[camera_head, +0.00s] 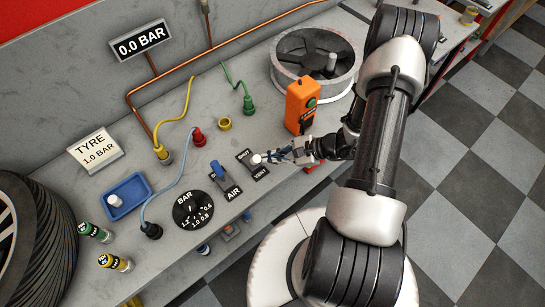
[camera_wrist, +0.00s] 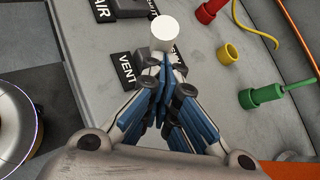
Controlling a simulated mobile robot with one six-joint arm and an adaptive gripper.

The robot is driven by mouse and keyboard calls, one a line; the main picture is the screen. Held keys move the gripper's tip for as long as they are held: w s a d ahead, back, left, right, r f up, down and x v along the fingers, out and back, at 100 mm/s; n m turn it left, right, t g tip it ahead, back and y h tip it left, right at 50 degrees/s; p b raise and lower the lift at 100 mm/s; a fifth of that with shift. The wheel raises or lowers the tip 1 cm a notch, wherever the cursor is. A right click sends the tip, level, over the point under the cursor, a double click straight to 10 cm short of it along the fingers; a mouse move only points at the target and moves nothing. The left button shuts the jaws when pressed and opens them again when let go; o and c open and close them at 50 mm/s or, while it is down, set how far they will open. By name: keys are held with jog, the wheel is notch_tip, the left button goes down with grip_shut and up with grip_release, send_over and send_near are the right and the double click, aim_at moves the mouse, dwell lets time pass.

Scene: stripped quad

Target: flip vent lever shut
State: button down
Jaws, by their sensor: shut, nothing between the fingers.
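The vent lever, with a round white knob (camera_head: 256,159), stands at the VENT plate (camera_head: 260,173) on the grey bench. In the wrist view its white knob (camera_wrist: 164,33) is just beyond my fingertips, above the dark VENT plate (camera_wrist: 125,69). My gripper (camera_head: 281,156) is shut and empty, low over the bench on the right side of the knob. In the wrist view my gripper's tips (camera_wrist: 168,64) meet and overlap the lever's base. I cannot tell whether they touch the lever.
The blue AIR lever (camera_head: 216,168) stands to the left, with the BAR dial (camera_head: 193,210) below it. The gauge sign (camera_head: 140,40) reads 0.0 BAR. Coloured hoses cross the bench.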

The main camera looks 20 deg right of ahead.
jog(key=shift+w+a+r+g+h+p, duration=0.1)
jog(key=shift+w+r+g+h+p, duration=0.25)
jog(key=shift+p, duration=0.3)
jog(key=p, duration=0.1)
jog(key=w+r+m+g+p, duration=0.1)
jog(key=g+p, duration=0.1)
jog(key=p, duration=0.1)
jog(key=shift+w+a+r+g+h, duration=0.2)
jog(key=shift+w+a+g+h, duration=0.05)
jog(key=shift+w+h, duration=0.1)
jog(key=shift+w+a+m+g+h+p, duration=0.2)
jog(key=shift+w+m+g+h+p, duration=0.2)
jog(key=shift+w+m+g+p, duration=0.45)
jog(key=shift+w+a, duration=0.15)
jog(key=shift+w, duration=0.25)
jog(key=shift+r, duration=0.1)
jog(key=shift+r+p, duration=0.5)
jog(key=shift+r, duration=0.2)
